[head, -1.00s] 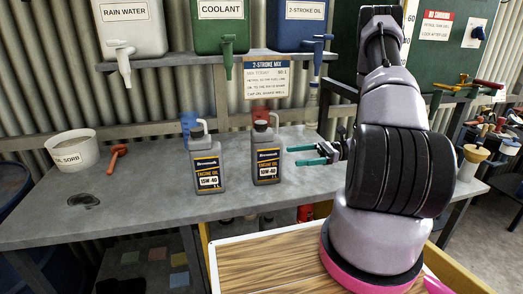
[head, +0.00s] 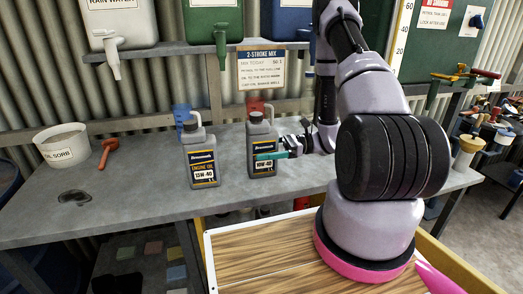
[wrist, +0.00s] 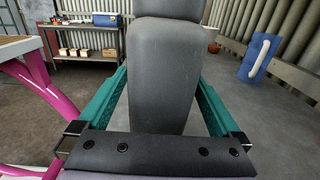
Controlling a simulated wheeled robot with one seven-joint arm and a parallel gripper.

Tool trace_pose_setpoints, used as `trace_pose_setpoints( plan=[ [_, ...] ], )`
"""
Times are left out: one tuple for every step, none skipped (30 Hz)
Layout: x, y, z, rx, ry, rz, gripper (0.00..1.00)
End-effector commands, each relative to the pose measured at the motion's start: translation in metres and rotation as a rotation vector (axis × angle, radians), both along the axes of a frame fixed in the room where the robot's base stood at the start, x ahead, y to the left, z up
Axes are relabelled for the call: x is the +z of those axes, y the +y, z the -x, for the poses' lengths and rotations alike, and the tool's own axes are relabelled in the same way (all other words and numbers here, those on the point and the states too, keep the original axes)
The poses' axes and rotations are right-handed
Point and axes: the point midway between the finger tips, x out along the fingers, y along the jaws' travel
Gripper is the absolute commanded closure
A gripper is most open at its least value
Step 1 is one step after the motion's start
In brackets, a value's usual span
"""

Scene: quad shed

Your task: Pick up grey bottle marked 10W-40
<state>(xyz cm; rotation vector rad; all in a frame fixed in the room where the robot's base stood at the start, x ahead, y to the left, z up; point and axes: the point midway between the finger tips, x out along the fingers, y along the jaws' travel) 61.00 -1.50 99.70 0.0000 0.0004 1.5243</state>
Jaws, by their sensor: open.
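The grey bottle marked 10W-40 (head: 262,136) stands upright on the grey bench, the right one of two similar bottles. My gripper (head: 272,156) is at its label, one green finger crossing its front. In the wrist view the bottle (wrist: 162,75) stands between the two green fingers of my open gripper (wrist: 160,100), with a visible gap at each side. The other grey bottle, marked 15W-40 (head: 201,158), stands upright just to the left. My arm covers the bench to the right of the 10W-40 bottle.
A white tub (head: 63,149) and a red tool (head: 108,151) are at left. A shelf (head: 150,53) with taps hangs above. The bench front (head: 140,210) is clear.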

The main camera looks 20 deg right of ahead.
Motion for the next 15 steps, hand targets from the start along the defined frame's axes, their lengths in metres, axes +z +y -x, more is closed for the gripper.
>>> trace_pose_setpoints(
  plan=[
    [0.0,0.0025,0.0001,0.001,0.0,0.0,0.0],
    [0.0,0.003,0.0,0.0,0.0,0.0,0.0],
    [0.0,0.0032,-0.0002,-0.001,-0.001,0.0,0.0],
    [0.0,0.0032,-0.0003,-0.001,-0.001,0.0,0.0],
    [0.0,0.0031,-0.0003,-0.001,-0.001,0.0,0.0],
    [0.0,0.003,-0.0003,-0.001,-0.001,0.0,0.0],
    [0.0,0.003,-0.0003,-0.001,-0.001,0.0,0.0],
    [0.0,0.003,-0.0003,-0.001,-0.001,0.0,0.0],
    [0.0,0.003,-0.0003,-0.001,-0.001,0.0,0.15],
    [0.0,0.003,-0.0003,-0.001,-0.001,0.0,0.27],
    [0.0,0.003,-0.0003,-0.001,-0.001,0.0,0.38],
    [0.0,0.0029,-0.0003,-0.001,-0.001,0.0,0.54],
    [0.0,0.0029,-0.0003,-0.001,-0.001,0.0,0.65],
    [0.0,0.0029,-0.0004,-0.001,-0.001,0.0,0.77],
    [0.0,0.0029,-0.0004,-0.001,-0.001,0.0,0.92]
  ],
)
